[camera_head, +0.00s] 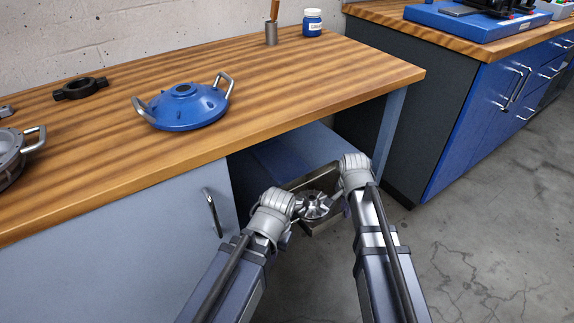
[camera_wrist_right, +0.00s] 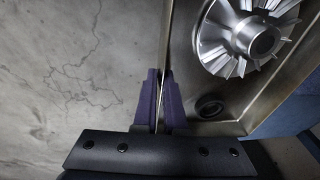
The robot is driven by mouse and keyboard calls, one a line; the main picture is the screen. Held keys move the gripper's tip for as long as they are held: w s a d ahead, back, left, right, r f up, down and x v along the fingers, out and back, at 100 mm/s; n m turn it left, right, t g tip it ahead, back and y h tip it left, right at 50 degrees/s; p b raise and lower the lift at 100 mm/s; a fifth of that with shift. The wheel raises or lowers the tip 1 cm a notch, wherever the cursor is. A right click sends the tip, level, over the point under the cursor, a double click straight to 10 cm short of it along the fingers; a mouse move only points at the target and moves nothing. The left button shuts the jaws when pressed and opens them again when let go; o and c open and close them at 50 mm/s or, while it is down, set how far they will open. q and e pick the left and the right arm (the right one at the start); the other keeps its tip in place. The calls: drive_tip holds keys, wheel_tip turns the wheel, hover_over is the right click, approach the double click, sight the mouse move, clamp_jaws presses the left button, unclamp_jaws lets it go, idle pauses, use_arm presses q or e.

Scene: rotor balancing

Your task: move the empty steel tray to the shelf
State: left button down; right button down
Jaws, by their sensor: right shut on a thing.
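The steel tray (camera_head: 322,229) is held between my two arms in front of the opening under the workbench. It is not empty: a finned metal rotor (camera_head: 314,206) lies in it. The right wrist view shows the rotor (camera_wrist_right: 250,38) and a small dark ring (camera_wrist_right: 209,107) on the tray floor. My right gripper (camera_head: 338,192) is shut on the tray's wall (camera_wrist_right: 169,40), its purple fingers (camera_wrist_right: 160,98) on either side. My left gripper (camera_head: 299,207) is at the tray's left side; its fingers are too hidden to tell. A blue shelf-like surface (camera_head: 290,156) lies under the bench top.
The wooden workbench (camera_head: 300,78) carries a blue housing cover (camera_head: 185,108), a black clamp (camera_head: 80,88), a metal cup (camera_head: 271,34) and a blue jar (camera_head: 312,22). A dark cabinet side (camera_head: 395,110) stands at right. The concrete floor (camera_head: 500,210) at right is clear.

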sight(309, 185)
drive_tip(key=w+a, duration=0.3)
drive_tip(key=w, duration=0.1)
drive_tip(key=w+a, duration=0.4)
drive_tip(key=w, duration=0.1)
drive_tip(key=w+a, duration=0.3)
drive_tip(key=w, duration=0.2)
drive_tip(key=shift+w+a, duration=0.25)
drive_tip(key=shift+a, duration=0.05)
drive_tip(key=shift+f, duration=0.1)
wheel_tip(309, 185, down, 3)
drive_tip(key=b, duration=0.3)
drive_tip(key=shift+f+b, duration=0.2)
drive_tip(key=shift+b, duration=0.15)
drive_tip(key=shift+r, duration=0.1)
drive_tip(key=shift+s+f+b, duration=0.15)
drive_tip(key=shift+f+b, duration=0.35)
drive_tip(key=shift+b, duration=0.1)
drive_tip(key=c, duration=1.1)
unclamp_jaws()
drive_tip(key=shift+o, duration=0.5)
drive_tip(key=shift+a, duration=0.1)
